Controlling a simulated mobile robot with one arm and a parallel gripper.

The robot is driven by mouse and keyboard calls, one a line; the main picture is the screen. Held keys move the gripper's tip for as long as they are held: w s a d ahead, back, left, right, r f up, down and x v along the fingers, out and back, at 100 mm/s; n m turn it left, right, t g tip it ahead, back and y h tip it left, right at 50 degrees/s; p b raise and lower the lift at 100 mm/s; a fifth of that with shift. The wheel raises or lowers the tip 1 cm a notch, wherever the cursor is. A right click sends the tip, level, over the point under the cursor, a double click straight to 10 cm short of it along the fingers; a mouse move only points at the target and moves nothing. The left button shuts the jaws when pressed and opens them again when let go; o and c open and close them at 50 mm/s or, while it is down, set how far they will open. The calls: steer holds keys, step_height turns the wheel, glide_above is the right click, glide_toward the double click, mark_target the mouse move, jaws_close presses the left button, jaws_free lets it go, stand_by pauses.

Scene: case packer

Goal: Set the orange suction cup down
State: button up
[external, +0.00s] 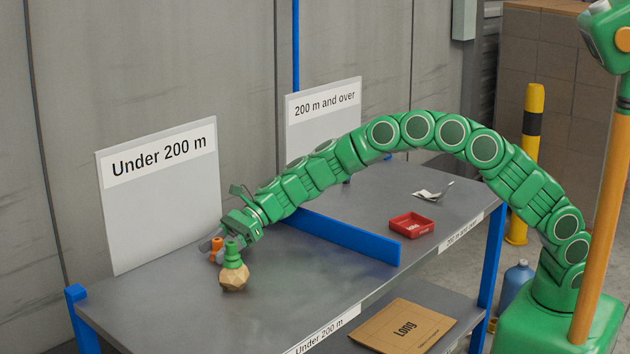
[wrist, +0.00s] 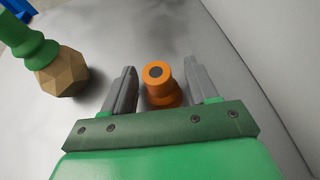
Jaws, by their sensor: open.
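The orange suction cup (wrist: 160,84) stands on the grey table between the two fingers of my gripper (wrist: 163,88) in the wrist view. Its round top with a dark centre faces the camera. Small gaps show between the cup and each finger, so my gripper is open around it. In the external view the orange cup (external: 216,246) is partly hidden by my gripper (external: 213,246), at the table's "Under 200 m" side. The lower part of the cup is hard to see.
A green suction cup on a tan faceted block (external: 235,277) stands close by; it also shows in the wrist view (wrist: 62,75). A blue divider (external: 345,238) splits the table (external: 165,300). Beyond it are a red tray (external: 411,226) and a small metal item (external: 434,192). A sign (external: 160,200) stands behind.

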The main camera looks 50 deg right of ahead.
steer(key=v, duration=1.2)
steer(key=shift+r, duration=0.1)
